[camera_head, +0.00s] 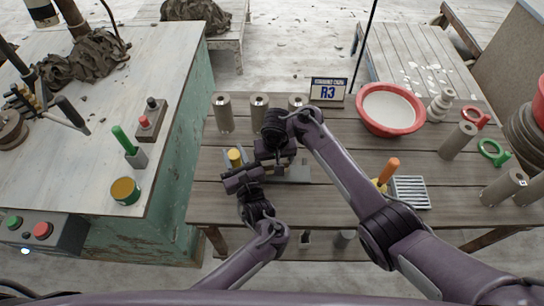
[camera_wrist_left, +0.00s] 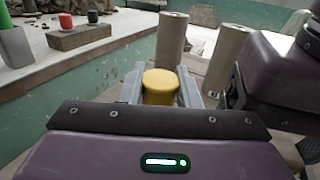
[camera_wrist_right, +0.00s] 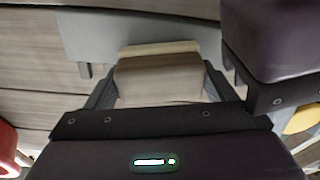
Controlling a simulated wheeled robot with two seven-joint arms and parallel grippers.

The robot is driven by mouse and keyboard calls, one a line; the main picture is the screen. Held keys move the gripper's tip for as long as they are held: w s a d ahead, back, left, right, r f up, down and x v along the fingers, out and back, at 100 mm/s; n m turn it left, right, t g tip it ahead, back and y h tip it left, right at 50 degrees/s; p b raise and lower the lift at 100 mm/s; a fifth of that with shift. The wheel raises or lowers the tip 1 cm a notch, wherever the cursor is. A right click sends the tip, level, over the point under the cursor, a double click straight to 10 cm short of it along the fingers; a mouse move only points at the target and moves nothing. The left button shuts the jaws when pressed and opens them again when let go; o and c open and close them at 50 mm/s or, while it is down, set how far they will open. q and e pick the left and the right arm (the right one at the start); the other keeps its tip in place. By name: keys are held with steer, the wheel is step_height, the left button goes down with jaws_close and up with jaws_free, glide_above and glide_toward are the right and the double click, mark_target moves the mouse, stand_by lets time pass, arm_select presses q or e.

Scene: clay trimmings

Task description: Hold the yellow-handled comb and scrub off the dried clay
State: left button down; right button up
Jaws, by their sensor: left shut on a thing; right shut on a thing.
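My left gripper (camera_head: 238,168) is shut on the yellow handle (camera_head: 235,157) of the comb. In the left wrist view the yellow handle (camera_wrist_left: 160,86) stands between the two grey fingers. The comb's flat grey plate (camera_head: 298,172) reaches right, partly hidden under my right gripper (camera_head: 279,158). The plate (camera_wrist_right: 135,28) also shows in the right wrist view, with short teeth or notches on its lower edge. My right gripper is shut on a brown block (camera_wrist_right: 158,78) with a pale strip along its far edge. That strip overlaps the plate; contact is unclear. Dried clay cannot be made out.
Several grey-brown cylinders (camera_head: 223,113) stand behind the grippers, by the R3 sign (camera_head: 328,89). A red basin (camera_head: 365,118), an orange-handled tool (camera_head: 388,171) and a ribbed tray (camera_head: 411,193) lie to the right. A green-sided workbench (camera_head: 160,180) stands at left.

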steer(key=shift+s+a+f+n, duration=0.1)
steer(key=shift+s+a+n, duration=0.3)
steer(key=shift+s+a, duration=0.5)
steer(key=shift+w+d, duration=0.2)
steer(key=shift+w, duration=0.85)
steer(key=shift+w+d, duration=0.15)
steer(key=shift+w, duration=0.85)
steer(key=shift+w+r, duration=0.1)
steer(key=shift+r, duration=3.1)
steer(key=shift+d, duration=0.1)
steer(key=shift+r, duration=1.45)
